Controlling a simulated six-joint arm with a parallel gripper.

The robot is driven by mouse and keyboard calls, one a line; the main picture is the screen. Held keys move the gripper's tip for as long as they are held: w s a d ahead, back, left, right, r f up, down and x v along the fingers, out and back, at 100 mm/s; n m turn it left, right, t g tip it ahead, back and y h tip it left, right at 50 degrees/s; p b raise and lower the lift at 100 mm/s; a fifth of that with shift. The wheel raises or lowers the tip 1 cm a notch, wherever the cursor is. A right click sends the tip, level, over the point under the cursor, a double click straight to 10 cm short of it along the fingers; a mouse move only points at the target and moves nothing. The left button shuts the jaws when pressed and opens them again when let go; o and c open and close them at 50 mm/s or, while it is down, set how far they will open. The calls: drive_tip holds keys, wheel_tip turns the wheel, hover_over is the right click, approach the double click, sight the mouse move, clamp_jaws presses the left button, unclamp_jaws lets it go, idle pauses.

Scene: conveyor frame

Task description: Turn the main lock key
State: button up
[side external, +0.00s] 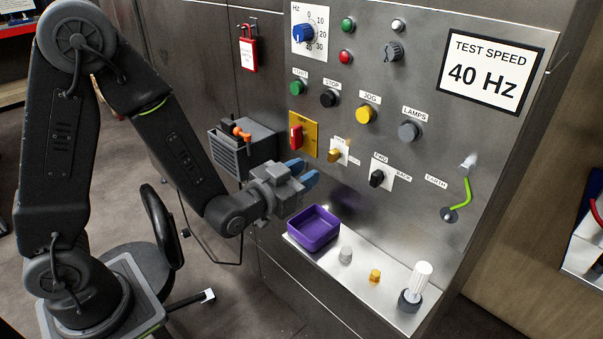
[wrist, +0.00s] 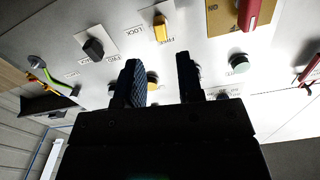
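The yellow key-like knob (side external: 334,156) sits on a white plate in the middle of the steel panel. In the wrist view the yellow knob (wrist: 160,29) shows at the top, beside the words LOCK and FREE. My gripper (side external: 304,172) is in front of the panel, below and left of this knob, apart from it. Its blue fingers are spread with nothing between them. The wrist view shows the gripper (wrist: 158,60) open, with the knob beyond its fingertips.
A red handle (side external: 296,138) on a yellow plate is left of the knob; a black selector (side external: 377,178) is right. A purple tray (side external: 314,228), a grey knob (side external: 345,255), a small yellow part (side external: 375,276) and a white-handled tool (side external: 419,278) are on the ledge below.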

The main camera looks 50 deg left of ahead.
sight(330, 158)
drive_tip(key=w, duration=0.7)
drive_tip(key=shift+w, duration=0.35)
drive_tip(key=c, duration=0.6)
drive_tip(key=shift+o, duration=0.2)
drive_tip(key=m, duration=0.3)
drive_tip(key=shift+m, duration=0.3)
drive_tip(key=m, duration=0.4)
drive_tip(key=shift+m, duration=0.3)
drive_tip(key=m, duration=0.7)
drive_tip(key=shift+m, duration=0.3)
drive_tip(key=shift+o, duration=1.4)
drive_tip(key=o, duration=0.5)
